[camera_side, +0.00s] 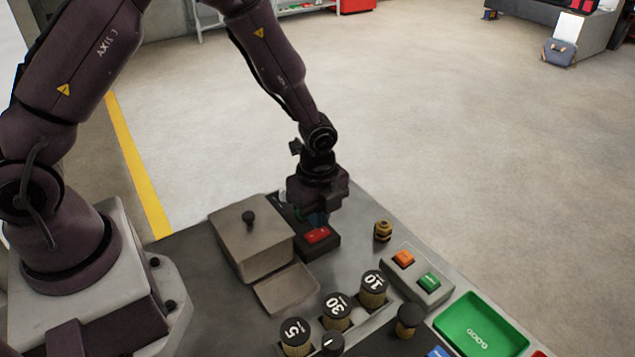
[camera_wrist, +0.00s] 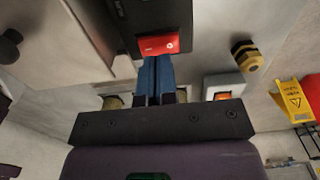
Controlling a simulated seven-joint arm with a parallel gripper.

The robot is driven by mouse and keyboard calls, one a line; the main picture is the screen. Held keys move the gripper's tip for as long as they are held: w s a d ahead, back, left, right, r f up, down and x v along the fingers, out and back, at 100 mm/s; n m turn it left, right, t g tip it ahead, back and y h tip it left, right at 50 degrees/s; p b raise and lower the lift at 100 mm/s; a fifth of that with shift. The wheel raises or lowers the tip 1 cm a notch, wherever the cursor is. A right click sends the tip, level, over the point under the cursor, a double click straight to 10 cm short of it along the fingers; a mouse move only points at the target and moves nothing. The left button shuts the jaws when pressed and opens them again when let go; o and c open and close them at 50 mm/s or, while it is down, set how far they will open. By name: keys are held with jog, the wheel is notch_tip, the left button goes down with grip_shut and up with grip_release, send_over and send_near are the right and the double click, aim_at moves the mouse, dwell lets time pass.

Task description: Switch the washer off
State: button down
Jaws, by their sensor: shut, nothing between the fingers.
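A black switch box (camera_side: 322,246) on the bench carries a red rocker switch (camera_side: 317,235). In the wrist view the same red switch (camera_wrist: 158,45) shows white marks too small to read. No label naming the washer is legible. My gripper (camera_side: 318,219) is over the box, behind the red switch as the side view sees it. In the wrist view my gripper (camera_wrist: 158,62) has its blue fingers shut together and empty, tips overlapping the lower edge of the red switch. I cannot tell whether they touch it. A bit of green shows on the box beside my gripper, mostly hidden.
A lidded grey box (camera_side: 250,240) stands left of the switch box. Numbered weights (camera_side: 373,290) and a green tray (camera_side: 482,325) lie nearer.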

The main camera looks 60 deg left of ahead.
aim_at(311, 236)
notch_tip(311, 236, up, 12)
dwell(0.3)
jog(key=shift+s+f, duration=0.2)
jog(key=shift+s, duration=0.5)
notch_tip(311, 236, down, 14)
jog(key=shift+f, duration=0.1)
dwell(0.3)
